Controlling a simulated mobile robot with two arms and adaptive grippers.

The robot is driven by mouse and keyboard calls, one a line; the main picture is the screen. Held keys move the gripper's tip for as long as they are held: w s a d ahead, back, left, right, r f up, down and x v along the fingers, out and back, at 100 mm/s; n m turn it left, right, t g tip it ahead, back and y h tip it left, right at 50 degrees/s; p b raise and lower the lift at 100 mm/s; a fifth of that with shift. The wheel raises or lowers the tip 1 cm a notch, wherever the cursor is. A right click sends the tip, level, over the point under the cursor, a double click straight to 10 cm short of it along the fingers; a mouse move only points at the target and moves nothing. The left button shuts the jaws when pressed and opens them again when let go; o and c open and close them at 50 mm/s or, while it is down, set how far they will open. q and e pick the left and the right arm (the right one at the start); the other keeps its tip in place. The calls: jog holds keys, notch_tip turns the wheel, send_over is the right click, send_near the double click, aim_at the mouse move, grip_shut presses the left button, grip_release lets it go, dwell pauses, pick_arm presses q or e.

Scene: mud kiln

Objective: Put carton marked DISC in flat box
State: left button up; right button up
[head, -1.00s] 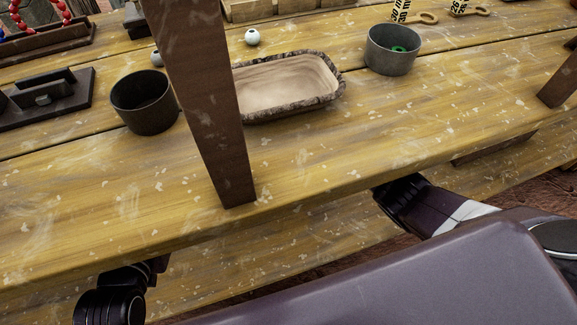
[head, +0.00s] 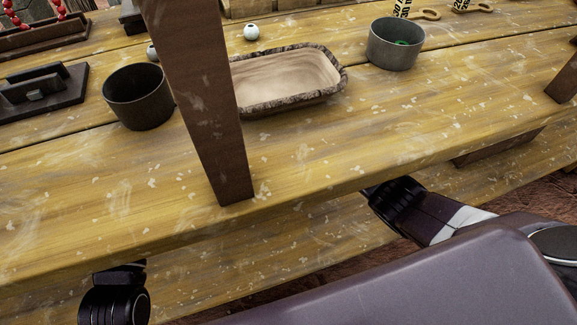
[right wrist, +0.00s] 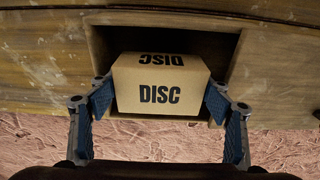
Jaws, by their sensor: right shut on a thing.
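The carton marked DISC (right wrist: 160,86) is a brown cardboard box with black lettering on its front and top, seen in the right wrist view. It sits at the mouth of a dark open compartment (right wrist: 98,45) in a wooden front. My right gripper (right wrist: 160,98) is shut on it, with one blue-padded finger at each side. In the head view my right arm goes down beside the table edge and its gripper is hidden. Only a dark part of my left arm shows at the lower left; its gripper is out of view. I cannot make out a flat box for certain.
A dark wooden post (head: 205,110) stands in front. The near tabletop is clear.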

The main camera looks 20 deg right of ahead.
jog(key=shift+f, duration=0.55)
jog(key=o, duration=1.1)
